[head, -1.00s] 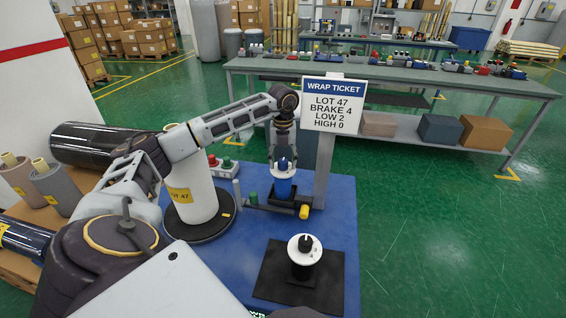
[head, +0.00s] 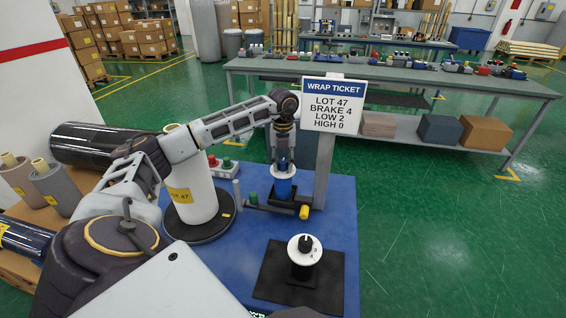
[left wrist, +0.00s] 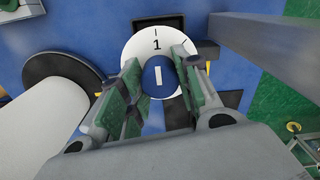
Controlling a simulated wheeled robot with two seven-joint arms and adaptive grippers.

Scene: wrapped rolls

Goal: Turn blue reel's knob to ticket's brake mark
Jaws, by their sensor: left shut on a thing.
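The blue reel (head: 283,188) stands upright on the blue table, with a white dial and a blue knob on top. In the left wrist view, the blue knob (left wrist: 152,82) carries a white line roughly in line with the "1" on the white dial (left wrist: 143,44). Other dial marks are mostly hidden by the fingers. My left gripper (left wrist: 158,76) comes down from above, shut on the knob. The ticket (head: 333,104) reads LOT 47, BRAKE 4, LOW 2, HIGH 0. My right gripper is not in view.
A black reel (head: 302,268) with a white dial and black knob stands on a dark mat in front. A white roll (head: 191,198) stands on a black turntable at left. A grey post (head: 324,165) rises close to the right of the blue reel.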

